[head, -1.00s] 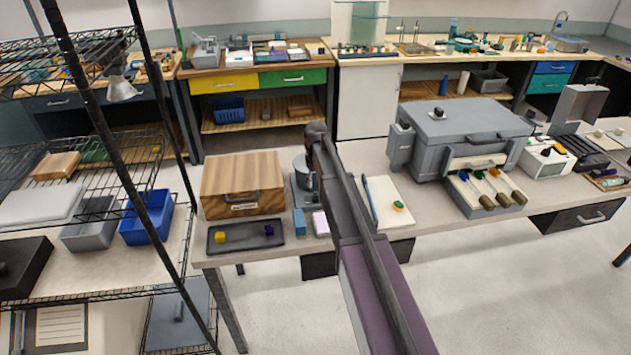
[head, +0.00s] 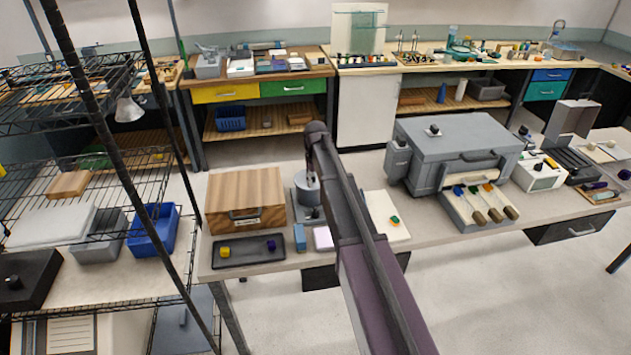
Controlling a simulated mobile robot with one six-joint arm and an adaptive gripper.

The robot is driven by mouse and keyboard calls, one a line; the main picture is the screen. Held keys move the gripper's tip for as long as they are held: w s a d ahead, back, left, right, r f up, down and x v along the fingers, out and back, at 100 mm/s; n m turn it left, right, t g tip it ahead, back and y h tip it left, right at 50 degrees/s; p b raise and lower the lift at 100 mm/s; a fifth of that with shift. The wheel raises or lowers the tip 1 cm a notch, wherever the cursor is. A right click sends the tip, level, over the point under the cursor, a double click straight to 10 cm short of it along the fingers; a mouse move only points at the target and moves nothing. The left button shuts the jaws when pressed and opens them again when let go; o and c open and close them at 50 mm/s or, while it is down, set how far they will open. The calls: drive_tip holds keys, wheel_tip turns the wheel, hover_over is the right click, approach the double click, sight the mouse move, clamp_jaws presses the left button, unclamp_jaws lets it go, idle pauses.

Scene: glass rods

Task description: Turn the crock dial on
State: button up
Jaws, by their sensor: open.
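The crock looks to be the grey round pot (head: 303,198) on a grey base on the near bench, just right of the wooden box. Its dial cannot be made out; my arm hides the pot's right side and part of the base. My arm reaches up from the bottom of the head view to a dark joint above the pot. My gripper (head: 311,180) shows only as a small dark shape hanging below that joint, over or in front of the pot. It looks open, with nothing seen in it. I cannot tell whether it touches the pot.
A wooden box (head: 246,196) and a black tray (head: 236,257) with yellow and dark blue pieces are left of the pot. A blue block (head: 300,237) lies in front. A large grey case (head: 458,142) is farther right. A wire rack (head: 60,300) stands at left.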

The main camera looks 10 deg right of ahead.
drive_tip(key=s+f+m+b, duration=0.1)
drive_tip(key=s+f+b, duration=0.2)
drive_tip(key=s, duration=0.7)
drive_tip(key=s+f+m+b, duration=0.1)
drive_tip(key=s+f+b, duration=0.3)
drive_tip(key=s, duration=0.6)
drive_tip(key=s+f+m+b, duration=0.2)
drive_tip(key=s+f+b, duration=0.2)
drive_tip(key=s, duration=0.6)
drive_tip(key=shift+b, duration=0.3)
drive_tip(key=shift+s, duration=0.75)
